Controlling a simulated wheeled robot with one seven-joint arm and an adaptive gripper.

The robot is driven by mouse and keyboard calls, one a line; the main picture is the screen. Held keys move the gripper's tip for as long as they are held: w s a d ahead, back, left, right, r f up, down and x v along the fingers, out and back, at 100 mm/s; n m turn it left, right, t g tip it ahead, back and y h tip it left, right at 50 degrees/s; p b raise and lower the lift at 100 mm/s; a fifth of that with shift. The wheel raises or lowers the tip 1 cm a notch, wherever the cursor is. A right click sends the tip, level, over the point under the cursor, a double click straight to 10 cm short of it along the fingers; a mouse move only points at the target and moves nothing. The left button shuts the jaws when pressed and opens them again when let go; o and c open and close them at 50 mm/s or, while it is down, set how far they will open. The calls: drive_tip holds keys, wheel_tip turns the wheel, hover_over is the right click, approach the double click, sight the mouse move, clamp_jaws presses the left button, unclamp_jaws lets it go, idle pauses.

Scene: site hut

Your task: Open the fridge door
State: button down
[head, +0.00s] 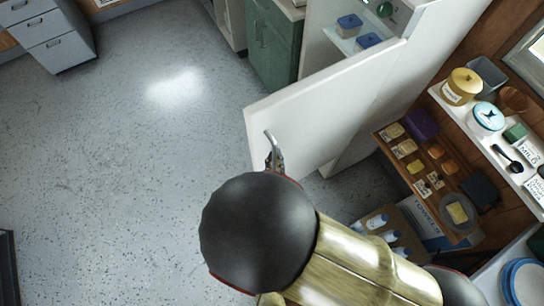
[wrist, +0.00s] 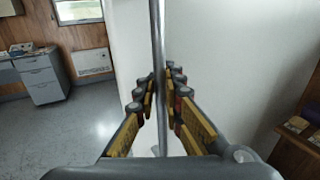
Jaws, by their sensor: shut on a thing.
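The white fridge (head: 440,40) stands at the upper right in the head view. Its door (head: 325,95) is swung well out from the body, and blue-lidded boxes (head: 349,22) show on the shelf inside. The grey bar handle (head: 269,138) is at the door's free edge. My gripper (head: 275,160) is at this handle, partly hidden by my arm. In the wrist view, the handle (wrist: 157,45) runs upright between the padded fingers of my gripper (wrist: 162,85), which is shut on it. The white door face (wrist: 230,60) is right behind.
Shelves with tins, jars and small packets (head: 463,86) line the wall at right. A box of bottles (head: 385,235) stands below them. A green cabinet (head: 272,45) is beyond the fridge. The speckled floor (head: 130,170) at left is clear.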

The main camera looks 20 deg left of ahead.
drive_tip(key=c, duration=2)
unclamp_jaws()
drive_tip(key=shift+o, duration=0.2)
drive_tip(key=shift+r, duration=0.1)
